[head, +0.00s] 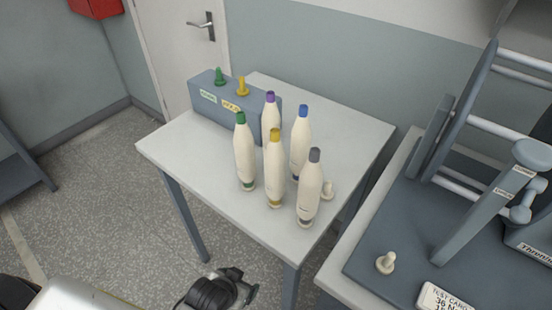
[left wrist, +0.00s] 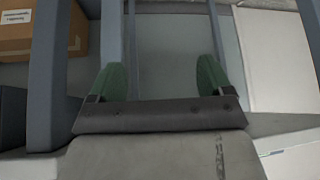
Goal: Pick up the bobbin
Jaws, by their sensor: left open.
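Several cream bobbins stand upright in a cluster on the white table in the head view. They are a green-tipped bobbin (head: 245,155), a purple-tipped bobbin (head: 270,117), a yellow-tipped bobbin (head: 275,170), a blue-tipped bobbin (head: 300,140) and a grey-tipped bobbin (head: 309,190). The purple and blue ones are partly hidden by those in front. My left gripper (left wrist: 161,82) shows in the left wrist view with green fingers wide apart and nothing between them. No bobbin shows in that view. My right gripper is not in view.
A blue-grey block (head: 212,99) with green and yellow pegs stands at the back of the white table (head: 185,150). A blue-grey frame (head: 465,210) stands at right. The left wrist view shows a cardboard box (left wrist: 40,28) and grey posts.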

